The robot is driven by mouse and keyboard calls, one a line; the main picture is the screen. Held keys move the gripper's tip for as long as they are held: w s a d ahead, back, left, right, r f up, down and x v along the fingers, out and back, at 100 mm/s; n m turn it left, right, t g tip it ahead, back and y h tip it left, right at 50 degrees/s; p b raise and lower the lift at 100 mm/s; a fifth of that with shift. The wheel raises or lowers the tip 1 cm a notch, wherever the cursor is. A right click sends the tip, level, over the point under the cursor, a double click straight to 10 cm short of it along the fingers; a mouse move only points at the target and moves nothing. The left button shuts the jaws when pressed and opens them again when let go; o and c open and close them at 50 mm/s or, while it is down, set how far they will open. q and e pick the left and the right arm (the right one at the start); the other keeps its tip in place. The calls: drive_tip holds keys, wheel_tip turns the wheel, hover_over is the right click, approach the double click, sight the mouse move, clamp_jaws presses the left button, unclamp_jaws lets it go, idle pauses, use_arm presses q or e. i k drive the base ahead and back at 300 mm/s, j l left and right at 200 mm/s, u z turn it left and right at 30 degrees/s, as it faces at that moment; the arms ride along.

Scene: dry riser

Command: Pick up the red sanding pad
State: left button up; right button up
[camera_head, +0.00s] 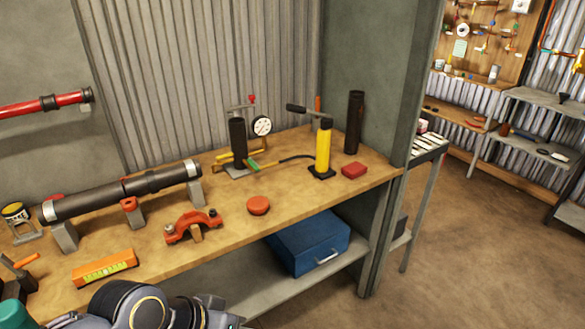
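Two small red things lie on the wooden workbench (225,232). A low, round orange-red disc (258,205) is nearer the front edge, at the middle of the bench. I cannot tell for sure which is the sanding pad; the block's shape looks more like one. Part of my arm shows at the bottom left, below the bench edge, but no gripper fingers can be made out. Both red things stand free, with nothing touching them.
A yellow hand pump (323,148), a black cylinder (355,122) and a gauge (262,125) stand behind. A dark pipe (125,190) on supports, an orange clamp (192,225) and an orange level (104,266) lie left. A blue toolbox (308,243) sits on the lower shelf.

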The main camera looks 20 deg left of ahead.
sight(353, 171)
drive_tip(key=u, duration=0.7)
drive_tip(key=i+l+u, duration=0.3)
drive_tip(key=i+u, duration=0.15)
drive_tip(key=i+l+u, duration=0.45)
drive_tip(key=i+l, duration=0.2)
drive_tip(key=l, duration=0.15)
drive_tip(key=i+l, duration=0.2)
drive_tip(key=l, duration=0.15)
drive_tip(key=i+l, duration=0.2)
drive_tip(key=l, duration=0.15)
drive_tip(key=u, duration=0.05)
